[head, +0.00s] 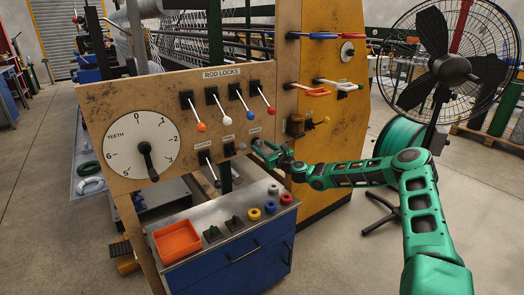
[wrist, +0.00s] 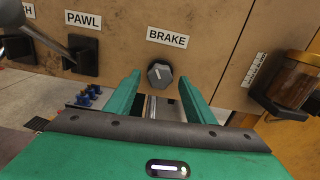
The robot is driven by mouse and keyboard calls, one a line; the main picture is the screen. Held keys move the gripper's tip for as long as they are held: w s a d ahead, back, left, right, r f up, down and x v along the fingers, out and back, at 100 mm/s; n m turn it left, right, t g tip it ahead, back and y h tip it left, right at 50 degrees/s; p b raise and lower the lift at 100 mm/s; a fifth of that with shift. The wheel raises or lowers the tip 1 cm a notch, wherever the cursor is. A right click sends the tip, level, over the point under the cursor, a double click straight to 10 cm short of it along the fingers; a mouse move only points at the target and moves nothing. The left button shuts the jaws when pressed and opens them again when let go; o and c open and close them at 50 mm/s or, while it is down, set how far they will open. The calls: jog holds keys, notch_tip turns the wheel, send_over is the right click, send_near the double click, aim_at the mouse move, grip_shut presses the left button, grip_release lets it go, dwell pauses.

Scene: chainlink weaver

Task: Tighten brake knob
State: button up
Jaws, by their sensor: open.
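The brake knob (wrist: 160,75) is a dark grey faceted knob on the wooden panel, under a white label reading BRAKE (wrist: 167,38). In the wrist view my gripper (wrist: 160,82) is open, with one green finger to the left of the knob and one to its right. Both fingers look apart from the knob, though their depth against it is hard to judge. In the head view my green gripper (head: 268,152) is at the lower right part of the panel, and it hides the knob there.
The PAWL lever (wrist: 84,55) is left of the knob, and a brown cylindrical fitting (wrist: 298,80) is to the right. The panel (head: 100,105) carries a TEETH dial (head: 138,145) and several rod-lock levers. Below stands a blue cabinet (head: 230,275) with an orange tray (head: 177,241).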

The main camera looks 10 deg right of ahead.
jog(key=v, duration=1)
jog(key=shift+s+d, duration=0.15)
jog(key=shift+s, duration=0.15)
jog(key=shift+f, duration=0.1)
